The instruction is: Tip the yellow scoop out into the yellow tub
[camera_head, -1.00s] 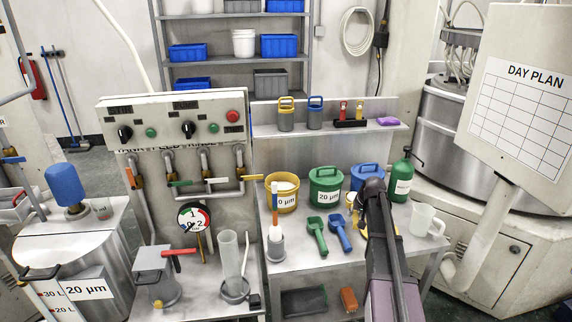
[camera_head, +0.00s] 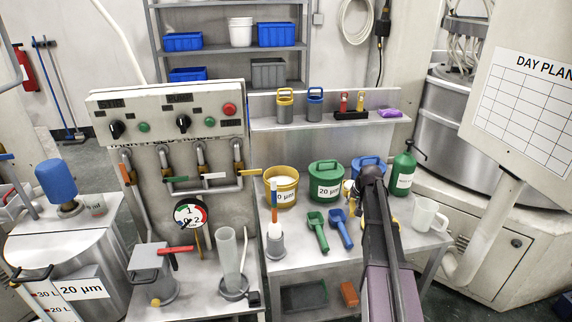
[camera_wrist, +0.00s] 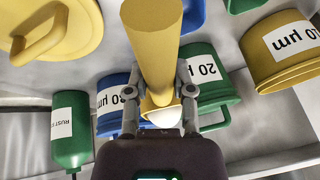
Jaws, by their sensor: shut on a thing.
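My gripper (camera_wrist: 158,95) is shut on the yellow scoop (camera_wrist: 154,45). The scoop's thick handle stands up toward the wrist camera, and a white patch shows in its bowl between the fingers. In the head view only a bit of the scoop (camera_head: 349,188) shows; my arm hides the gripper. The yellow tub (camera_head: 282,200) stands open at the left of the bench, with white contents and a label partly hidden by an upright orange-and-white tool. In the wrist view the tub (camera_wrist: 256,62) is at the right, apart from the scoop, beyond the green tub.
The lidded green tub (camera_head: 326,196) stands between the yellow tub and the blue tub (camera_head: 366,168). A green bottle (camera_head: 403,172) and white jug (camera_head: 426,216) are at the right. Green (camera_head: 317,226) and blue scoops (camera_head: 340,229) lie in front. A yellow lid (camera_wrist: 60,30) lies on the bench.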

